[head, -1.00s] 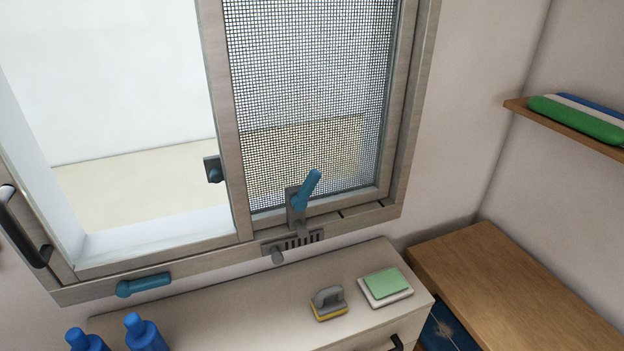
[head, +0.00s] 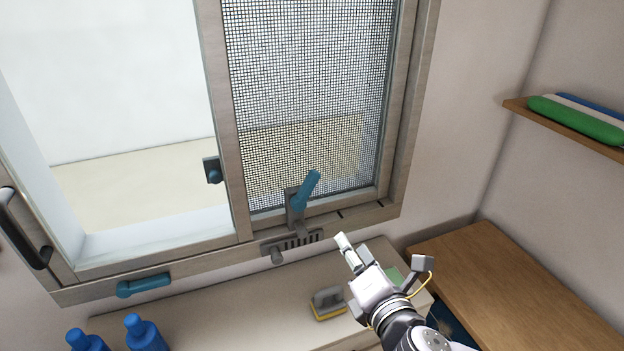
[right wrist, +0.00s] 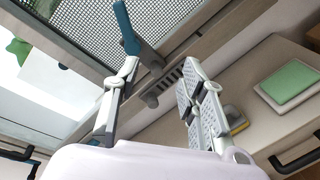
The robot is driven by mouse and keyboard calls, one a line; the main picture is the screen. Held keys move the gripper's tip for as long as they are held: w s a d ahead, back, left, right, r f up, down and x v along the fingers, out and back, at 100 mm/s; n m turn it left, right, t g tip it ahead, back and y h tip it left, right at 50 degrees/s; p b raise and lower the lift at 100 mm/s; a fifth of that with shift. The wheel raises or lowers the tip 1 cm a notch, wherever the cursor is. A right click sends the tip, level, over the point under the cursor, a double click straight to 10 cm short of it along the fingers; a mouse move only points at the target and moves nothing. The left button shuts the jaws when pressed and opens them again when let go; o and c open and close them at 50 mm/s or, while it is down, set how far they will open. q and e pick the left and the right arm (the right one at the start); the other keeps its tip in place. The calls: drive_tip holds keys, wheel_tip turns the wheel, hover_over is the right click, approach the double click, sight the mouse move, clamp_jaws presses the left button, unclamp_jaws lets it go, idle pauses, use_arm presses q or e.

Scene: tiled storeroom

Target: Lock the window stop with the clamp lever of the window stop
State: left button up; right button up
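The window stop (head: 292,243) is a grey slotted plate with a round knob on the lower window frame. Its clamp lever (head: 307,188) has a blue handle and a grey body, and it tilts up and to the right in front of the mesh. My right gripper (head: 383,250) is open and empty, below and to the right of the lever, over the cabinet top. In the right wrist view the blue lever (right wrist: 126,28) is beyond the left fingertip, and the slotted plate (right wrist: 166,84) shows between the open fingers. My left gripper is not in view.
Another blue handle (head: 143,285) is on the frame at lower left. A dark latch (head: 213,170) sits on the sash edge. Blue bottles (head: 143,332) stand at lower left.

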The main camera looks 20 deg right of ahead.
sight(314, 183)
drive_tip(key=w+r+n, duration=0.1)
drive_tip(key=w+n, duration=0.1)
drive_tip(key=w, duration=0.3)
drive_tip(key=w+a+r+n+t+y, duration=0.1)
drive_tip(key=w+r+n, duration=0.1)
drive_tip(key=w, duration=0.4)
drive_tip(key=w+a+r+n+t, duration=0.1)
drive_tip(key=w, duration=0.4)
drive_tip(key=shift+w+a+r+n, duration=0.1)
drive_tip(key=shift+w+r+n, duration=0.15)
drive_tip(key=shift+w+n, duration=0.15)
drive_tip(key=shift+w+y, duration=0.4)
drive_tip(key=shift+w, duration=0.2)
drive_tip(key=shift+c, duration=0.2)
clamp_jaws()
drive_tip(key=shift+f, duration=0.1)
